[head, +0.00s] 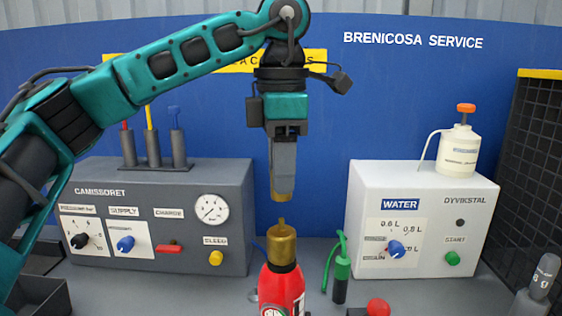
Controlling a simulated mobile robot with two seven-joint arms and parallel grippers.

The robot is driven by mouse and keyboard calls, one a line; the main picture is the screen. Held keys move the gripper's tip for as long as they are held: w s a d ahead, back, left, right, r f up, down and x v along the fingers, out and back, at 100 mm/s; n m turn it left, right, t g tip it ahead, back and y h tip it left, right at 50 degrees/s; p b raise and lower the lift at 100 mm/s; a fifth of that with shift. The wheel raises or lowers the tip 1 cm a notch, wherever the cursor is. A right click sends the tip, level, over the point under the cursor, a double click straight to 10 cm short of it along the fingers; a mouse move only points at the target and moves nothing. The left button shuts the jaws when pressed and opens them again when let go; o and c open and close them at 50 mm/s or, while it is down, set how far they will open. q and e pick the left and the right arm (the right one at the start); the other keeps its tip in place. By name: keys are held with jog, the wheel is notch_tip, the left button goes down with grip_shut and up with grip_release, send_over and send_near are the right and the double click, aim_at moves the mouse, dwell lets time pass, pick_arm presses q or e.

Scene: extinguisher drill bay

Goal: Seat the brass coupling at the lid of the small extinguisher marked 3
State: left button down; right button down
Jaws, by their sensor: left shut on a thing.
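My left gripper (283,190) points straight down and is shut on the brass coupling (281,196). Only a small brass edge shows at the fingertips; the fingers hide the rest. Below it stands the small red extinguisher (283,286), upright, with a brass lid (281,245) and a narrow stub on top. A gap shows between the fingertips and this stub. The extinguisher's lower part is cut off by the frame, and I cannot see its number. My right gripper is not in view.
A grey control box (150,215) stands at left and a white water box (422,220) at right. A green nozzle (341,270) and a red knob (378,307) are right of the extinguisher. A white pump bottle (459,150) stands on the white box. A black mesh panel (525,170) bounds the right.

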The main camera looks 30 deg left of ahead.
aim_at(281, 218)
pick_arm(q)
jog(key=shift+f, duration=1.05)
jog(key=shift+f+b, duration=1.3)
jog(key=shift+f, duration=0.35)
jog(key=c, duration=0.7)
grip_release()
notch_tip(281, 218, up, 13)
jog(key=p, duration=0.2)
jog(key=shift+p, duration=0.3)
jog(key=shift+f, duration=0.15)
